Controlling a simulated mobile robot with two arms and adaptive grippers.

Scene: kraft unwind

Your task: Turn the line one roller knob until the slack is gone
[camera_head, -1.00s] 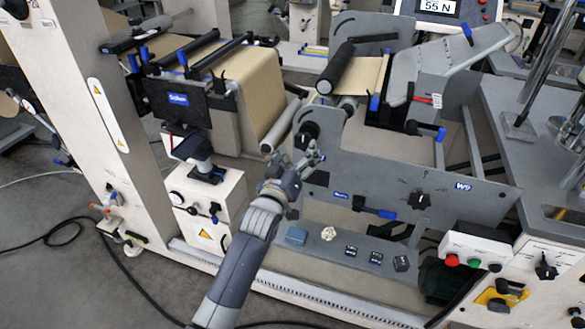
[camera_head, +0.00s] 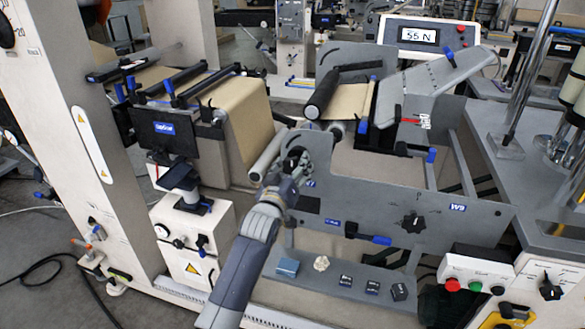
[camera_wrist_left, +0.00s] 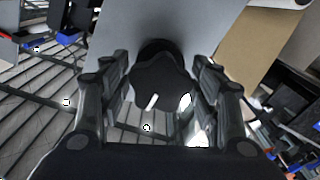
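The roller knob, black and lobed with a white mark, shows in the left wrist view (camera_wrist_left: 160,84) on the end of a grey panel. My left gripper (camera_head: 297,163) is at this knob on the panel's left end and mostly hides it in the head view. In the left wrist view my left gripper (camera_wrist_left: 162,88) is open, one finger on each side of the knob, with small gaps visible. Brown kraft web (camera_head: 245,115) hangs over the rollers left of the gripper. The tension display (camera_head: 418,36) appears to read 55 N. My right gripper is out of view.
The grey side panel (camera_head: 445,185) carries another black knob (camera_head: 413,222) and a blue-tipped lever (camera_head: 370,238). A ledge below holds a blue block (camera_head: 288,267) and small black blocks. A control box (camera_head: 475,270) stands at right. A white column (camera_head: 75,130) rises at left.

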